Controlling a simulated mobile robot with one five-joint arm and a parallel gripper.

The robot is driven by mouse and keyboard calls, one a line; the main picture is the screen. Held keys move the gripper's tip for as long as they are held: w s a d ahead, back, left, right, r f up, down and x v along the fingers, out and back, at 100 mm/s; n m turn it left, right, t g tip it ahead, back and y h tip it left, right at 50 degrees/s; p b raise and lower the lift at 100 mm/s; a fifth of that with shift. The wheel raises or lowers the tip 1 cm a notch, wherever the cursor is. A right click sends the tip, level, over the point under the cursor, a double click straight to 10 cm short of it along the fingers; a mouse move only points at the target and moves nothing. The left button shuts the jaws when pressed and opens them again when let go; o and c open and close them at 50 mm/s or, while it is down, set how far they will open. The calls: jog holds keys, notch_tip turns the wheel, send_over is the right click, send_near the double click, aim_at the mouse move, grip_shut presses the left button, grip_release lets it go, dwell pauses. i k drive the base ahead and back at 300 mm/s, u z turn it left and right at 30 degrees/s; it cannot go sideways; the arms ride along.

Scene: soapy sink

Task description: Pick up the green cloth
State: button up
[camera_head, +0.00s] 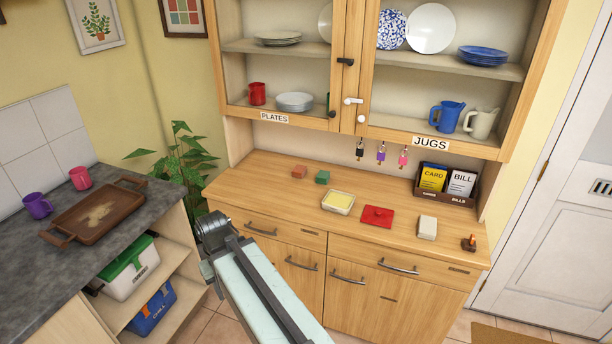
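I see nothing that is clearly a green cloth. A small dark green block-like item (322,177) lies on the wooden dresser top, just right of a similar orange-brown item (299,171). I cannot tell whether the green item is folded cloth. My pale arm reaches up from the bottom edge to a dark joint left of the dresser front. No gripper fingers show, so I cannot see what they hold.
On the dresser (255,190) are a butter dish (338,202), a red lid (377,216), a cream block (427,228), a stamp (468,243) and a card box (446,187). Left, a grey counter (135,230) holds a brown tray (95,213) and mugs. The dresser's front left top is clear.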

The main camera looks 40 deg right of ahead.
aim_at(323, 177)
jog(key=u, duration=0.35)
jog(key=i, duration=1.6)
jog(key=z, duration=0.45)
